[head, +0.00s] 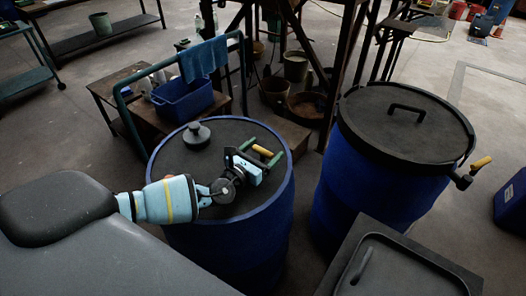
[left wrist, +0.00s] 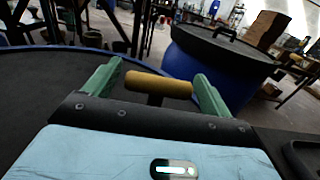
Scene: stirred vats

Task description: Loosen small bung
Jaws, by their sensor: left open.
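A blue drum (head: 225,240) with a dark top stands at the left. A yellow-topped T-shaped piece, seemingly the small bung (head: 262,150), stands near the far right rim of that top. My left gripper (head: 269,151) is open, with its green fingers on either side of the yellow bar. In the left wrist view the small bung (left wrist: 158,86) lies between the fingers, with a visible gap at each side. Its lower stem is hidden behind the gripper body. A large grey knobbed bung (head: 197,135) sits on the same top, farther left. My right gripper is not in view.
A second blue drum (head: 345,195) at the right has a dark lid with a handle (head: 407,112) and a yellow-handled valve (head: 480,163). A trolley with a blue bin (head: 183,100) and cloth (head: 203,58) stands behind the left drum.

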